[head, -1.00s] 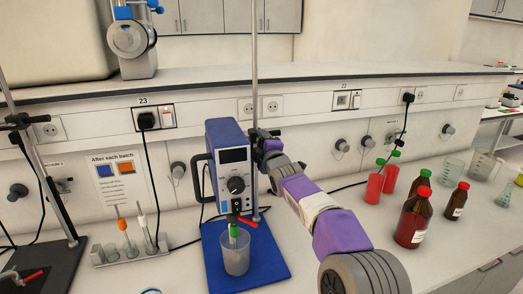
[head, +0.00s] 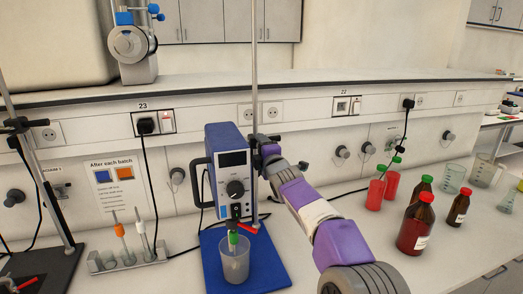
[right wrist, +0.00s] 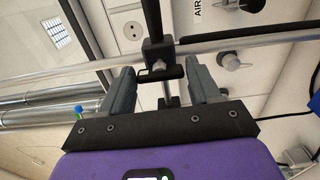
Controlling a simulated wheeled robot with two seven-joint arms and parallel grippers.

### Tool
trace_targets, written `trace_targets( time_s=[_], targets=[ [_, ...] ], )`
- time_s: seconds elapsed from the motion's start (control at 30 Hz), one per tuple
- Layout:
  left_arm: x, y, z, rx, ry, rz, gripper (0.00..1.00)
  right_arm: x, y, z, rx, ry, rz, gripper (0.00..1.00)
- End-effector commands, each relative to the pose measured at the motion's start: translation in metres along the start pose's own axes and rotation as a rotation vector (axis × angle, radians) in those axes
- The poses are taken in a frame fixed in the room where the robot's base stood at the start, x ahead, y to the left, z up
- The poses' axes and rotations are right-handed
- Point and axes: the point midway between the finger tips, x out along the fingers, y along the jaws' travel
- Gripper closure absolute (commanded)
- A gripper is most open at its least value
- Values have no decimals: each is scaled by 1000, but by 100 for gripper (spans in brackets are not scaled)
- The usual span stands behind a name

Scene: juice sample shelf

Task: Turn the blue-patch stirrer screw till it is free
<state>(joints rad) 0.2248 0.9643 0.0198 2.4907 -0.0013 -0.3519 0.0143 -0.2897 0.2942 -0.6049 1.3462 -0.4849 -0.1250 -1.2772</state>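The blue stirrer (head: 228,146), with a black knob on its front panel, hangs on a thin upright rod (head: 254,60) above a blue base plate (head: 270,271). I cannot single out a blue patch. My right gripper (head: 263,146) reaches in from the lower right to the rod just right of the stirrer; its tips are partly hidden in the head view. In the right wrist view, my right gripper (right wrist: 161,90) is open, its fingers either side of a black clamp (right wrist: 158,58) with a screw (right wrist: 159,67). Neither finger clearly touches it. My left gripper is not in view.
A beaker (head: 235,262) stands under the stirrer's green-collared shaft (head: 233,239). A probe rack (head: 130,258) and another stand (head: 45,190) are left. A sign (head: 116,183) hangs behind.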

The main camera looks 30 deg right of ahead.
Motion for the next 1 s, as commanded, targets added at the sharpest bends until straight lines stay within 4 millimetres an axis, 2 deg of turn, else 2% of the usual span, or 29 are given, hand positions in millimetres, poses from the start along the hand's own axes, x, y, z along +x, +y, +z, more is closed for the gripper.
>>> trace_targets(
  time_s=[0.03,0.1,0.47,1.0],
  targets=[
    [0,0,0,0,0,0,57,0,0,0,1,0,0,29],
    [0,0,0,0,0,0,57,0,0,0,1,0,0,19],
    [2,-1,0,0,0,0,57,-2,0,0,2,0,1,19],
    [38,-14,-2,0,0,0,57,-43,0,-3,1,3,5,19]
  ],
)
